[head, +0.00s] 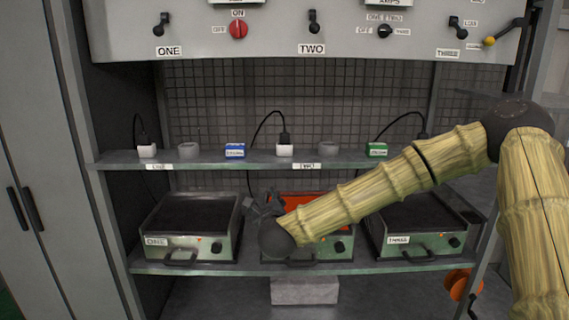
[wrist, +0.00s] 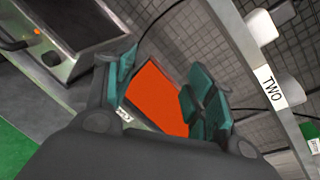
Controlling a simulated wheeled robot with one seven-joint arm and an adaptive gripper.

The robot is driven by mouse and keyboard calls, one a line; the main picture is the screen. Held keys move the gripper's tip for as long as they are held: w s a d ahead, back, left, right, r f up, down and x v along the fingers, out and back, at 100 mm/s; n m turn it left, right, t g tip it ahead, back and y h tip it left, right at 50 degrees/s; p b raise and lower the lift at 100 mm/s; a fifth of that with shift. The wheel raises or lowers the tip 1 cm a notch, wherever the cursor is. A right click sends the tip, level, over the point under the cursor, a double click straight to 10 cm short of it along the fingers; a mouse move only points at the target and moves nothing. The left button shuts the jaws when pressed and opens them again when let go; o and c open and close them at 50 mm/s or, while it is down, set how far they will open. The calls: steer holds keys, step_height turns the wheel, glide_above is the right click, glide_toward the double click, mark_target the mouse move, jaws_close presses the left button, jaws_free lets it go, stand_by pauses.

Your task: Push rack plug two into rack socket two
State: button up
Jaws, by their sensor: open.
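Rack plug two (head: 284,138) is a small black plug with a black cable looping off to the left. It stands upright on top of the white rack socket two (head: 284,150), on the shelf near the TWO label (head: 306,166). At this size I cannot tell how deep it sits. My gripper (head: 262,206) is below the shelf, in front of heater two, left of and lower than the plug. In the wrist view my gripper (wrist: 160,88) has its teal finger pads spread, with nothing held between them. Heater two's orange-red plate (wrist: 157,98) shows behind them.
The shelf (head: 210,162) also carries plug one (head: 144,139), a blue box (head: 235,151), a green box (head: 377,149) and grey rings. Heaters one (head: 190,240) and three (head: 415,238) flank heater two below. A switch panel (head: 270,42) overhangs above.

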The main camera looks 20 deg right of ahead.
mark_target(285, 135)
steer(key=w+d+r+m+h, duration=0.1)
steer(key=d+r+m, duration=0.1)
steer(key=r, duration=0.3)
steer(key=d+r+m+t+h, duration=0.1)
steer(key=d+r+m, duration=0.15)
steer(key=r, duration=0.25)
steer(key=w+d+r+m+h, duration=0.1)
steer(key=d+r+m, duration=0.15)
steer(key=r, duration=0.35)
steer(key=shift+m, duration=0.3)
steer(key=p+x, duration=0.2)
steer(key=x, duration=0.2)
steer(key=shift+w+r, duration=0.1)
steer(key=shift+w, duration=0.15)
steer(key=shift+r+p+x, duration=0.15)
steer(key=shift+p+x, duration=0.75)
steer(key=shift+x, duration=0.3)
steer(key=shift+r+p+x, duration=0.2)
steer(key=shift+p+x, duration=0.7)
steer(key=shift+x, duration=0.3)
steer(key=shift+w+d+f, duration=0.15)
steer(key=shift+w, duration=0.4)
steer(key=c, duration=1.1)
